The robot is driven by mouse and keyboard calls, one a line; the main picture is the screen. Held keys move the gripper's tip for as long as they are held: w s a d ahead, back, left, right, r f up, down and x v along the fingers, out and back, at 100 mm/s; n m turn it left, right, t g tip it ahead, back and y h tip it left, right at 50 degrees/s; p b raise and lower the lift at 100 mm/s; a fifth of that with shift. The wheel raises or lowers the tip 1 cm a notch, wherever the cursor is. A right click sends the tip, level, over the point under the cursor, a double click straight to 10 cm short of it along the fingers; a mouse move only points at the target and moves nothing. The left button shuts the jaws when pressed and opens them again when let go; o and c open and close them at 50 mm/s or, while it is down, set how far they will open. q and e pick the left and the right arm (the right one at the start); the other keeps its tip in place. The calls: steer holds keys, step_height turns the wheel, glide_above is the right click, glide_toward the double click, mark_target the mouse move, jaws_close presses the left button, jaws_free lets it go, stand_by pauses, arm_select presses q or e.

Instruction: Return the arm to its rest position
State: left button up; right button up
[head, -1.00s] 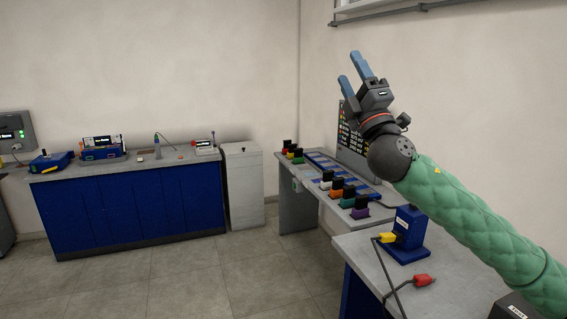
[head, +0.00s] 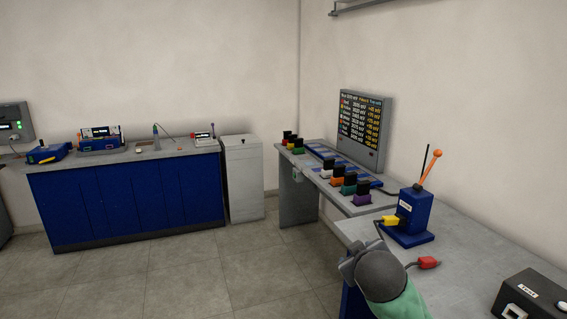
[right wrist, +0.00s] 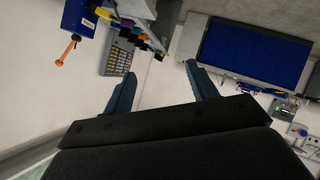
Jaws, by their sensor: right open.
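My right arm, in its green quilted sleeve, comes into the head view from the bottom, in front of the near grey bench (head: 460,262). Its dark wrist joint shows there, but the gripper fingers do not. In the right wrist view my right gripper (right wrist: 164,82) has its two blue fingers spread apart, with nothing between them. The wrist view is tilted, with the blue cabinet and the coloured blocks appearing beyond the fingers. My left gripper is in neither view.
A blue stand (head: 408,215) with an orange-tipped rod, a red plug (head: 428,262) and a black box (head: 535,300) are on the near bench. A display board (head: 363,130) and coloured blocks stand behind. A blue cabinet (head: 125,205) is across open floor.

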steer(key=s+a+f+m+g+y+b, duration=0.15)
steer(key=s+f, duration=0.35)
steer(key=f, duration=0.5)
steer(key=s+f+g+b, duration=0.25)
steer(key=s+f, duration=0.35)
steer(key=f, duration=0.3)
steer(key=s+a+f+m+g+b, duration=0.15)
steer(key=s+f, duration=0.35)
steer(key=f, duration=0.5)
arm_select(q)
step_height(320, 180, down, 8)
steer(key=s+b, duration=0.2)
steer(key=b, duration=0.4)
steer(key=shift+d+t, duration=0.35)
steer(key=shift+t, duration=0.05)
arm_select(e)
steer(key=s+f+g, duration=0.4)
steer(key=s+f, duration=1.6)
steer(key=s, duration=0.1)
steer(key=shift+s+a+m+g+y, duration=0.2)
steer(key=shift+a+m+g+y, duration=0.15)
steer(key=shift+a+y, duration=0.1)
